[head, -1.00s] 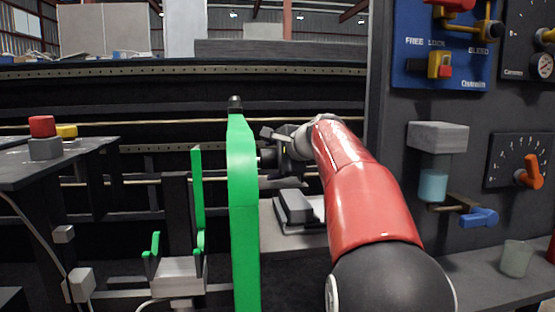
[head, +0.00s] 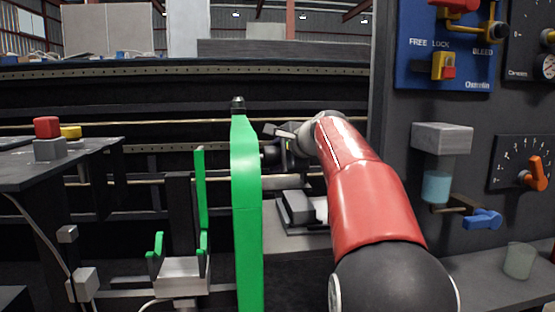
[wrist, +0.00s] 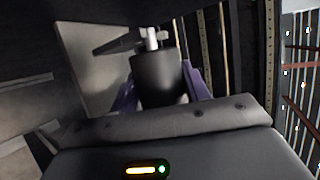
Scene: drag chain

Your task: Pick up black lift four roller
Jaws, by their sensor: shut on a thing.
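The black roller (wrist: 155,78) is a short dark cylinder with a pale metal pin on its top in the wrist view. It sits between the purple fingers of my gripper (wrist: 157,88), which is shut on it. In the head view my gripper (head: 275,152) is small and dark, just right of a tall green upright (head: 247,180). The roller in it is partly hidden there, and I cannot tell whether it touches the upright. Another black piece (head: 238,105) sits on the upright's top.
A grey block (head: 298,206) lies on a ledge below my gripper. A grey mount with green prongs (head: 181,275) stands left of the upright. A table with red and yellow buttons (head: 47,128) is at left. A dark panel with valves and a dial (head: 520,163) is at right.

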